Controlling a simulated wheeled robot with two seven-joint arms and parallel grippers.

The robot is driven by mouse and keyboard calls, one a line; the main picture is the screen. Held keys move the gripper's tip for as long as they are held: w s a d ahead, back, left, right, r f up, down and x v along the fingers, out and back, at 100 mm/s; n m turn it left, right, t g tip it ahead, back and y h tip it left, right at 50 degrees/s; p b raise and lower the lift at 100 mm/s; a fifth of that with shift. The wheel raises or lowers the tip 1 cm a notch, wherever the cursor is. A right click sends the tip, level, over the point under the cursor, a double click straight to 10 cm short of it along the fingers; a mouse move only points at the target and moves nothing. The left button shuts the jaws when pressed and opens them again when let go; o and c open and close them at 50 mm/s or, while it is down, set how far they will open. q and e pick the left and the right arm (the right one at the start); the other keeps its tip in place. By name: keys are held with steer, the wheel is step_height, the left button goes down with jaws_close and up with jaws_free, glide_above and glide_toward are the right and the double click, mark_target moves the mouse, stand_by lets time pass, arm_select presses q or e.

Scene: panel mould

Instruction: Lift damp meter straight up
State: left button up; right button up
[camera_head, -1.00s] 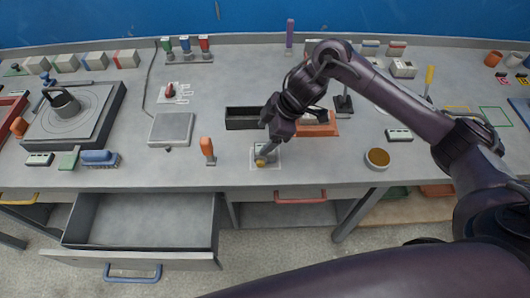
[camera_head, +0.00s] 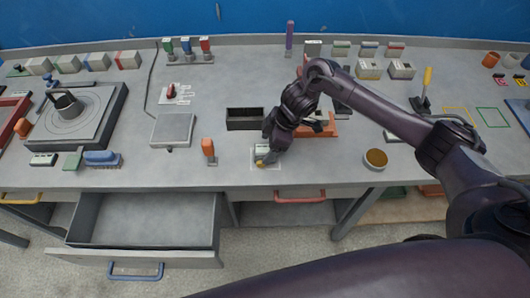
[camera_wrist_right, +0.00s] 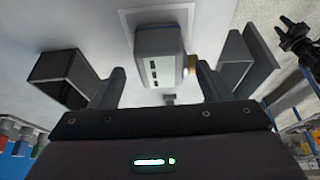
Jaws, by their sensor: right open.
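The damp meter (camera_head: 262,149), a small pale box with a yellow round tip, stands on a white-outlined square near the bench's front edge. In the right wrist view the damp meter (camera_wrist_right: 160,62) lies between the two fingers, with a gap on each side. My right gripper (camera_head: 269,150) is open and low around the meter, hiding part of it in the head view; its spread fingers also show in the right wrist view (camera_wrist_right: 160,75). A dark pronged part at the upper right of the right wrist view may be my left gripper (camera_wrist_right: 297,36); its jaw state is unclear.
An orange-handled tool (camera_head: 208,149) stands to the left, a round amber dish (camera_head: 375,159) to the right. An open drawer (camera_head: 148,245) juts out at lower left.

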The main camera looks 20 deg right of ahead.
steer(key=shift+c, duration=0.4)
steer(key=c, duration=1.4)
steer(key=shift+r, duration=0.1)
jaws_close()
steer(key=shift+r, duration=0.1)
